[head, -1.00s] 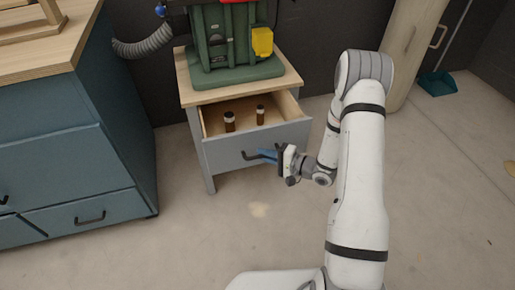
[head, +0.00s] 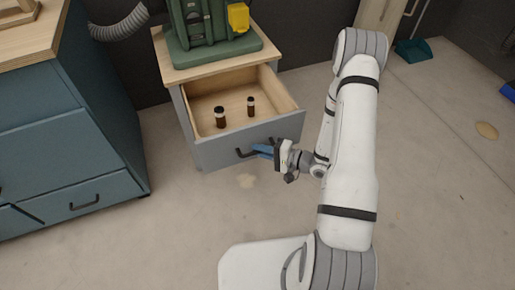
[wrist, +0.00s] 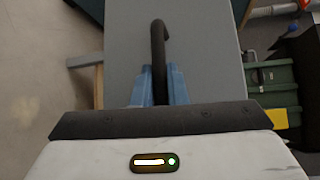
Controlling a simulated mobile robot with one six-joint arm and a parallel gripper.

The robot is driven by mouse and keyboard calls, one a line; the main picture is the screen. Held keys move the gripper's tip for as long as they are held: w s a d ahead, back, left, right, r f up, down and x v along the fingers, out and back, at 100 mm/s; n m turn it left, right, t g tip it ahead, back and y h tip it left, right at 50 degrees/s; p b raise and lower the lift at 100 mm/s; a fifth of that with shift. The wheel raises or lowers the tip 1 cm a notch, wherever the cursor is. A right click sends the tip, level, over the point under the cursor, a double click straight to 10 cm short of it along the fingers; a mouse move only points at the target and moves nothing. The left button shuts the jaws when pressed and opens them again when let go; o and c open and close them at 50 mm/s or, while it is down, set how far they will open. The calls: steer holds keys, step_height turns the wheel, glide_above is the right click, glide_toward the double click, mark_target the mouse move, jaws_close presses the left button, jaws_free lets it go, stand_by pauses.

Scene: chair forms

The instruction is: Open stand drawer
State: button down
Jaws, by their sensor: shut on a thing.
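The stand (head: 174,72) is a small cabinet with a light wood top and grey sides. Its drawer (head: 215,153) is pulled well out, and its wood inside shows. Two dark brown bottles with caps, one on the left (head: 220,118) and one on the right (head: 251,107), stand upright in it. My gripper (head: 262,151) has blue fingers and is at the black handle (head: 242,153) on the drawer's grey front. In the wrist view the blue fingers (wrist: 160,85) are shut on the handle (wrist: 158,40), one on each side of it.
A green machine (head: 205,30) with a yellow part stands on the stand's top. A blue cabinet (head: 80,130) with a wood top is at the left. The concrete floor (head: 180,215) in front of the drawer is clear. A teal dustpan (head: 413,50) lies at the back right.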

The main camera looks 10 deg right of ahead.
steer(key=shift+w+d, duration=0.2)
steer(key=shift+d, duration=0.05)
steer(key=c, duration=1.7)
jaws_free()
steer(key=shift+o, duration=1.2)
steer(key=shift+a, duration=0.1)
steer(key=shift+s, duration=0.1)
steer(key=p+v, duration=0.1)
steer(key=v, duration=0.6)
steer(key=shift+s+d+p, duration=0.15)
steer(key=shift+d+p, duration=0.2)
steer(key=shift+p, duration=0.05)
